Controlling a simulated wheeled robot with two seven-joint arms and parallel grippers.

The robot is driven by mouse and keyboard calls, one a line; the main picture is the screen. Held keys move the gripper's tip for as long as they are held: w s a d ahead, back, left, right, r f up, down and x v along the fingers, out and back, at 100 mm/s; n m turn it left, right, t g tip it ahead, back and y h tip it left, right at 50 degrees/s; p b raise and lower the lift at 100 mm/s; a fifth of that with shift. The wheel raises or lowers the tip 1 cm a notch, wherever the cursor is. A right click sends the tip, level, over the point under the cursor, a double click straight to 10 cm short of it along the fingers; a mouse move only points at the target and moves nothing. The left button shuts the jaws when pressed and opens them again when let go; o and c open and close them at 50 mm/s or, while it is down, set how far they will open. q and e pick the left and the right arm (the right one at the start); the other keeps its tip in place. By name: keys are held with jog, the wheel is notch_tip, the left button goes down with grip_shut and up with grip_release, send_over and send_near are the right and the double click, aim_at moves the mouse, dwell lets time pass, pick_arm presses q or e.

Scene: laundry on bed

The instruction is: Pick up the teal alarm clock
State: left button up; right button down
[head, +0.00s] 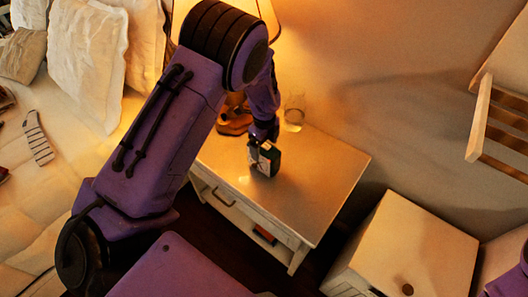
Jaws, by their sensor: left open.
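The teal alarm clock (269,163) stands on the white nightstand (318,182), small and dark, with a pale face turned to the left. My left arm comes in from the left and reaches down over the nightstand. My left gripper (263,138) is open at the top of the clock. The gripper hides the clock's upper part, and I cannot tell whether the fingers are around it or only above it. My right gripper is not in view.
A lamp with a wooden base (235,118) and a clear glass (294,113) stand behind the clock. The nightstand's front right is clear. A white cabinet (415,250) stands at lower right, a slatted wooden piece (495,125) at upper right. The bed (75,145) is left.

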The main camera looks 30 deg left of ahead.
pick_arm(q)
jog(key=shift+s+a+f, duration=0.1)
jog(key=shift+a+f, duration=0.05)
jog(key=shift+f, duration=0.65)
jog(key=shift+r, duration=0.1)
jog(key=c, duration=1.5)
